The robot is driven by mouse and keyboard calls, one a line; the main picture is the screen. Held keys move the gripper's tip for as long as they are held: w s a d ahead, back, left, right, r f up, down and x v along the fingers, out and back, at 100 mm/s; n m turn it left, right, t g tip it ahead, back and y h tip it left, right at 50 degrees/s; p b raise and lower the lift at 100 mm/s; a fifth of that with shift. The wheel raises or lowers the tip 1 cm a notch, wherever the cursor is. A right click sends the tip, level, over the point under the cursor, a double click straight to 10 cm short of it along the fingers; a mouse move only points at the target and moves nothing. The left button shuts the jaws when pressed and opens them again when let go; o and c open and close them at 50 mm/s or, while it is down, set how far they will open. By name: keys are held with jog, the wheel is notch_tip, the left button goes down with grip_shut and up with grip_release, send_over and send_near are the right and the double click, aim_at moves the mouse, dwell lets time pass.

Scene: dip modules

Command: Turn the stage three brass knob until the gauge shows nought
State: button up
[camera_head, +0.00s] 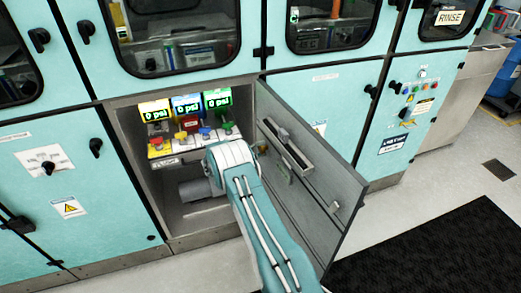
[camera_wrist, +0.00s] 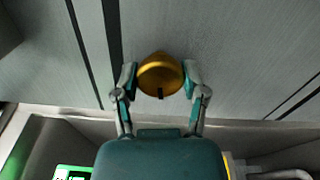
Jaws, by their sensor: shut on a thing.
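A round brass knob (camera_wrist: 160,76) with a dark mark at its lower edge sits on a grey panel in the wrist view. My gripper (camera_wrist: 160,80) has one finger on each side of the knob and is shut on it. In the head view my arm's end hides the knob and the fingers. Inside the open cabinet bay are a yellow gauge (camera_head: 154,111), a blue gauge (camera_head: 187,106) and a green gauge (camera_head: 217,100). Each reads 0 psi. I cannot read which gauge belongs to stage three. A lit green display (camera_wrist: 72,172) shows partly in the wrist view.
The open grey cabinet door (camera_head: 315,190) stands close to the right of my arm. Coloured valve handles (camera_head: 207,132) sit below the gauges. A grey cylinder (camera_head: 197,190) lies low in the bay. A black mat (camera_head: 440,250) covers floor at the right.

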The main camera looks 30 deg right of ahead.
jog(key=o, duration=1.2)
jog(key=shift+s+d+f, duration=0.1)
jog(key=shift+f, duration=0.05)
jog(key=shift+c, duration=0.2)
jog(key=w+a, duration=0.1)
jog(key=a, duration=1.1)
jog(key=shift+w, duration=0.35)
